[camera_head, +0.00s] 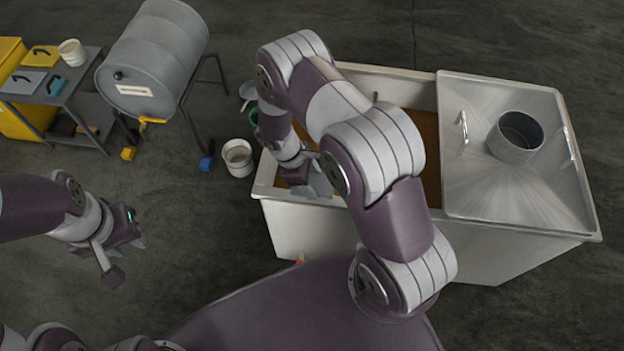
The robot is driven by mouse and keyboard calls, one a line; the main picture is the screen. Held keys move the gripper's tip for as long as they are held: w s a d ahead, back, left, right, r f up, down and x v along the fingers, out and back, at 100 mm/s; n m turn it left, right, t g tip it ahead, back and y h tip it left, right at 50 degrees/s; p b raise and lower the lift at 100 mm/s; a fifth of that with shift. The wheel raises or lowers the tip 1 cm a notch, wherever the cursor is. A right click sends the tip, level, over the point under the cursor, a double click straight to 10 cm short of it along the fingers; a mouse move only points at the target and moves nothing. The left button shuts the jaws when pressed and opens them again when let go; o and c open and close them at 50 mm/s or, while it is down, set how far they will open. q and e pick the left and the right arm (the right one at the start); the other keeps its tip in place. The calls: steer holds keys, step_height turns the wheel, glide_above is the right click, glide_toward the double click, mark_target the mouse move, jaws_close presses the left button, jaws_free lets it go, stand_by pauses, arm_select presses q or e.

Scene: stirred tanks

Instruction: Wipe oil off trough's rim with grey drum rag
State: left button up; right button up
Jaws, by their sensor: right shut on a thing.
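The trough (347,222) is a large pale metal tank with brown contents. A metal cover with a round collar lies over its right part. My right gripper (318,190) is over the trough's left end, just inside the near rim, pointing down. It is shut on a small grey thing, likely the rag, mostly hidden by the fingers. I cannot make out oil on the rim; my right arm hides part of the trough. The grey drum (165,50) lies on a stand at upper left. My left gripper (137,243) hangs over bare floor at left; its finger gap is unclear.
A white bucket (237,157) stands on the floor left of the trough, with a green container (253,120) behind it. A dark cart (75,85) with a white pot, a grey item and a blue item stands at far left. The floor between is mostly clear.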

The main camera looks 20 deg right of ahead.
steer(key=shift+r+p, duration=0.3)
steer(key=shift+r, duration=0.4)
steer(key=shift+r+p, duration=0.45)
steer(key=shift+r, duration=0.15)
